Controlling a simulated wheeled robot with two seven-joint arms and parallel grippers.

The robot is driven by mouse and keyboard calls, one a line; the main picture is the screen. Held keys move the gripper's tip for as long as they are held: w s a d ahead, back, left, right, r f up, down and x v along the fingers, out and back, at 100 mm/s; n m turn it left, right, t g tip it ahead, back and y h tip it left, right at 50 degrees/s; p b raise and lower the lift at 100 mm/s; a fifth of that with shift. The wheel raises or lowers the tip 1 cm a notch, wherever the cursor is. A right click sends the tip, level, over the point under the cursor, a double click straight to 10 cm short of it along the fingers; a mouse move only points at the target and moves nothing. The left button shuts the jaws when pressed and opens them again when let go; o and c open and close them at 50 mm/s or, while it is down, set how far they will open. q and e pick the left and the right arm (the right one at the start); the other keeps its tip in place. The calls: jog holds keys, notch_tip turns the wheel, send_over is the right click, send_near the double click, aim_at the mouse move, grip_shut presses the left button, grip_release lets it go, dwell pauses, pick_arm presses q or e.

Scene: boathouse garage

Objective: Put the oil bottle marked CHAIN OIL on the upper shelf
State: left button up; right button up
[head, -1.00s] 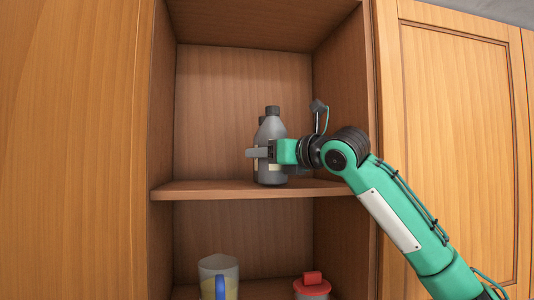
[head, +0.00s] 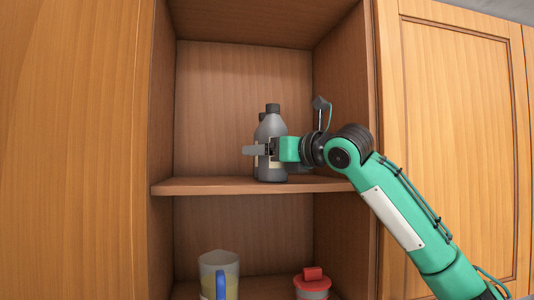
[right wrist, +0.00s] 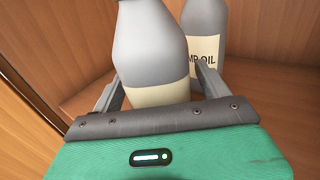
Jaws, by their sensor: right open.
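A grey bottle (head: 271,130) with a dark cap and a cream label stands on the upper shelf (head: 215,187). My right gripper (head: 258,151) is open, with its fingers on either side of this bottle. In the right wrist view the bottle (right wrist: 150,50) is between the open fingers (right wrist: 160,90); no writing shows on the visible part of its label. A second grey bottle (right wrist: 205,35) stands behind it, its label partly hidden and reading "MP OIL". In the head view it is mostly hidden behind the first. My left gripper is out of view.
On the lower shelf (head: 260,284) stand a clear jug (head: 217,270) with a blue handle and yellow contents, and a container with a red lid (head: 312,281). Cabinet side walls bound the shelf. The left part of the upper shelf is clear.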

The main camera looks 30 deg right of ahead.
jog(key=b+v, duration=0.5)
jog(key=v, duration=0.8)
jog(key=shift+s, duration=0.2)
jog(key=shift+c, duration=0.3)
grip_shut()
dwell(0.7)
dwell(0.3)
